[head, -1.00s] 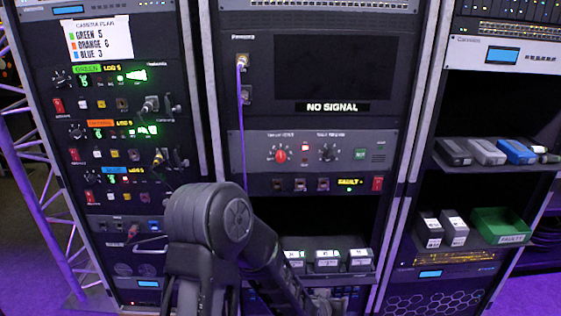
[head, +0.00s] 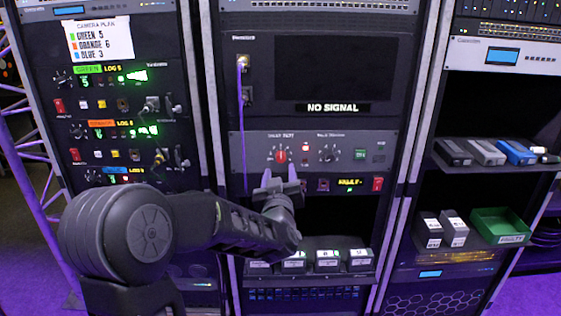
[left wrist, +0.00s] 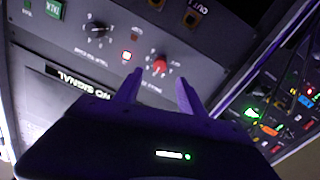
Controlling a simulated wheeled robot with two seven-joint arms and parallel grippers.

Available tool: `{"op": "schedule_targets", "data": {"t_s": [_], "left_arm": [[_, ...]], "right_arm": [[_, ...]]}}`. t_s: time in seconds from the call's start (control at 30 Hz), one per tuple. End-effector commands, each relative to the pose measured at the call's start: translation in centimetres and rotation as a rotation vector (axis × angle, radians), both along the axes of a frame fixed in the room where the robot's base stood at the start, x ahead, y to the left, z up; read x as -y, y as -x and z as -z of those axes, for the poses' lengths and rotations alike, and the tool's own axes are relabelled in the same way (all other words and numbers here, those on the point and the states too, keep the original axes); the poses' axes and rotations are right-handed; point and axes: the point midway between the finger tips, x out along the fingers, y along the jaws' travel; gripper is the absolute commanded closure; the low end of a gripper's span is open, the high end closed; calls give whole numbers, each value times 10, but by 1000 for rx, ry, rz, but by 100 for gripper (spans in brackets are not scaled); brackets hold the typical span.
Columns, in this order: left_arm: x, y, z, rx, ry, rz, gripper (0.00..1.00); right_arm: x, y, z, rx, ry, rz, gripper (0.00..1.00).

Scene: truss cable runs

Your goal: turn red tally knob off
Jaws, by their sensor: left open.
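The red knob (head: 281,156) sits on the grey control panel (head: 245,151) of the middle rack. It also shows in the left wrist view (left wrist: 160,64), beside a lit red indicator and a black knob. Its exact setting is too small to read. My left gripper (head: 280,178) is open and empty, just below the knob with both fingertips pointing up at the panel. In the left wrist view the fingertips (left wrist: 158,78) stand either side of the knob's line, apparently short of it. My right gripper is not in view.
A black knob (head: 328,154) and a green button (head: 360,154) lie right of the red knob. A purple cable (head: 242,125) hangs down the panel's left side. Below, a shelf holds several small labelled boxes (head: 327,260). A red switch (head: 377,184) sits at lower right.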

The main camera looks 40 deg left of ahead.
Motion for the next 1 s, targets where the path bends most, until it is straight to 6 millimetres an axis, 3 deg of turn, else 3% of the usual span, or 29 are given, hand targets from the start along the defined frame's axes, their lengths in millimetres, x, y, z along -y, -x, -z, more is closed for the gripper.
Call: {"op": "schedule_targets", "data": {"t_s": [0.43,0.8,1.0], "left_arm": [[-35,-51,-1,0,0,0,53],[-39,-56,0,0,0,0,54],[-39,-56,0,0,0,1,70]], "right_arm": [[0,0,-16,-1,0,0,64],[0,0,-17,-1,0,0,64],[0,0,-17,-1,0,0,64]]}}
